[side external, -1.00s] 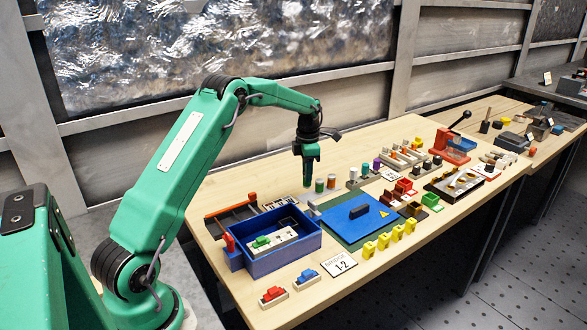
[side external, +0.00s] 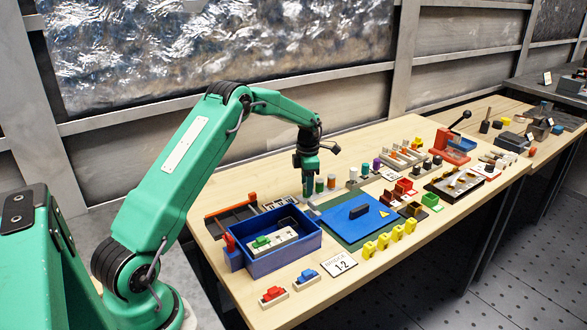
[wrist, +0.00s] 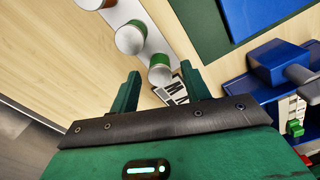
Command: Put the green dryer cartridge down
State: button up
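My gripper (wrist: 160,90) points down over the left end of a pale rack (wrist: 155,38); its two fingers are apart, with a clear gap between them. A green-banded cartridge with a pale round top (wrist: 130,39) stands in the rack, and in the side view the green cartridge (side external: 319,186) is just right of my gripper (side external: 307,190).
An orange-red cartridge (side external: 331,182) stands further right. A blue bin (side external: 262,265) is in front, and a blue plate (side external: 340,222) lies on a green mat to the right. Yellow parts (side external: 384,242) line the front edge. Wood is bare behind the rack.

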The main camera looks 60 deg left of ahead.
dwell(0.3)
notch_tip(320, 180, up, 12)
jog(key=shift+r, duration=0.2)
dwell(0.6)
dwell(0.5)
jog(key=s+d+r+m+t, duration=0.3)
jog(key=s+d+r+m, duration=1)
jog(key=d+m, duration=0.2)
jog(key=s+d+f+m+t, duration=0.1)
jog(key=s+d+m, duration=0.3)
jog(key=s+m, duration=0.4)
jog(key=s+d+f+m+t, duration=0.1)
jog(key=s+d+f+m, duration=0.2)
jog(key=s+m, duration=0.5)
jog(key=s+d, duration=0.1)
jog(key=s, duration=0.1)
jog(key=shift+s+d+t, duration=0.3)
jog(key=shift+d, duration=0.1)
